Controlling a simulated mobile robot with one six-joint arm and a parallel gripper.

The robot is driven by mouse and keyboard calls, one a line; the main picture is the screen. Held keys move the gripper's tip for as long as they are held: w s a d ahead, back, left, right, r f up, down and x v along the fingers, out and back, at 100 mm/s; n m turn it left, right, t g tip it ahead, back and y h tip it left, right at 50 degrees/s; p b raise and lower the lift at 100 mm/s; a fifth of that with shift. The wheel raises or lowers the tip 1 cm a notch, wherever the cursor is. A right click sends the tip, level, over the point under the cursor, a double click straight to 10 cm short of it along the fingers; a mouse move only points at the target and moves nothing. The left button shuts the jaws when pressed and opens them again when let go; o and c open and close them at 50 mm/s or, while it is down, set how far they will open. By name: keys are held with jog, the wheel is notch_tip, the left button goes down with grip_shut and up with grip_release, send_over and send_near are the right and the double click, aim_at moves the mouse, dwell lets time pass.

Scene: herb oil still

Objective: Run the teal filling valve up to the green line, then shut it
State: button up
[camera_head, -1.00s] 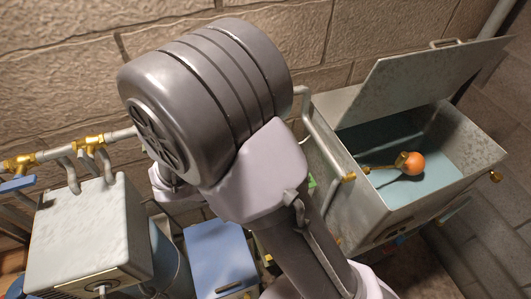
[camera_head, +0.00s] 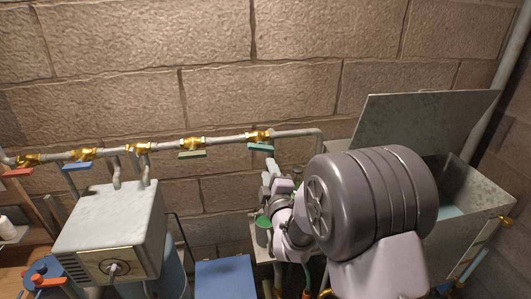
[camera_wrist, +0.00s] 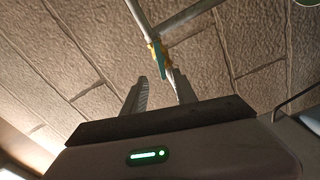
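The teal valve handle (camera_head: 260,147) hangs on a brass valve body at the right end of the wall pipe and lies roughly along the pipe. In the wrist view the teal handle (camera_wrist: 158,60) shows beyond my fingertips. My gripper (camera_wrist: 158,78) has its two fingers apart, with nothing seen held between them. In the head view my gripper (camera_head: 270,172) is just below the teal valve; contact cannot be told. The open metal tank (camera_head: 480,195) stands at the right, mostly behind my arm.
Along the same pipe are valves with olive (camera_head: 192,154), blue (camera_head: 77,166) and red (camera_head: 18,172) handles. A grey metal box (camera_head: 112,222) stands at the left, with a blue box (camera_head: 224,278) low in the middle. The stone wall is close behind.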

aim_at(262, 150)
jog(key=p+x, duration=0.1)
jog(key=x, duration=1)
jog(key=shift+s, duration=0.1)
grip_shut()
